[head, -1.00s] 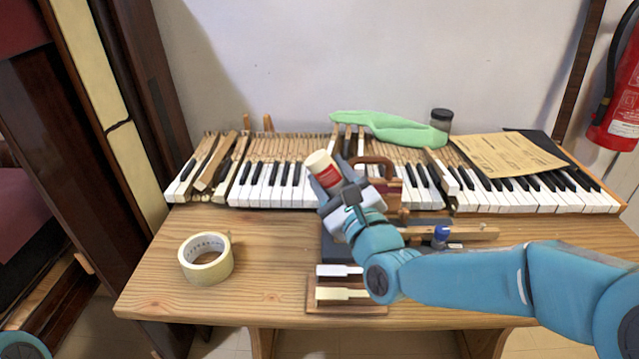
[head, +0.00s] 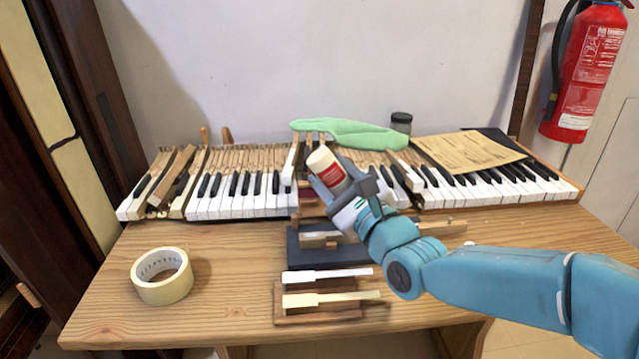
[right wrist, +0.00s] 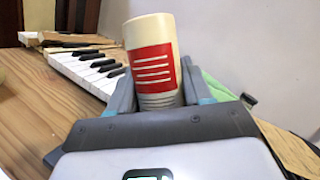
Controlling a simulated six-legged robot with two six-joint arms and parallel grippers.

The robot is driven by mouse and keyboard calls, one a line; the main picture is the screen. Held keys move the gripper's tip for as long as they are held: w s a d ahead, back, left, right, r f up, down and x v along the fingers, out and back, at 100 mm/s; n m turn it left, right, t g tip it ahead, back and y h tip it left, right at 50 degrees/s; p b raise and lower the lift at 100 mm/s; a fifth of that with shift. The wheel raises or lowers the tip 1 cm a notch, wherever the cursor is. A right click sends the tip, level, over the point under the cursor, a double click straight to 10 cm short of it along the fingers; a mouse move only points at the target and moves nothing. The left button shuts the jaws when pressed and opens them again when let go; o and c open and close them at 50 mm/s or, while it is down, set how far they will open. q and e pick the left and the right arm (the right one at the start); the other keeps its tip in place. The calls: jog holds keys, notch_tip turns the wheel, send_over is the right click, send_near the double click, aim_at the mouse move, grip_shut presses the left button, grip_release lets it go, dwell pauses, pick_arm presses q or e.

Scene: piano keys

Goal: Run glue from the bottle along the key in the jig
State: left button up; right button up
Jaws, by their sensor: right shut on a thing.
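My right gripper (head: 345,190) is shut on a cream bottle with a red label (head: 327,170). It holds the bottle tilted above the bench, in front of the piano keys. The bottle also shows between the fingers in the right wrist view (right wrist: 153,62). The bottle is apart from this key. My left gripper is not in view.
A wooden tray (head: 325,316) at the front holds a white-topped key (head: 320,275) and a cream key (head: 325,299). A tape roll (head: 162,275) stands left on clear bench. Behind are the keyboard (head: 240,195), a green cloth (head: 345,132), a dark jar (head: 401,122) and paper (head: 470,152).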

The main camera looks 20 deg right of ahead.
jog(key=shift+d+b, duration=0.15)
jog(key=shift+b, duration=0.2)
jog(key=w+a+b, duration=0.3)
jog(key=a, duration=1)
jog(key=shift+w+a, duration=0.35)
jog(key=shift+a, duration=0.05)
dwell(0.4)
jog(key=shift+r, duration=0.15)
notch_tip(320, 180, up, 6)
jog(key=p, duration=0.2)
jog(key=shift+p, duration=0.3)
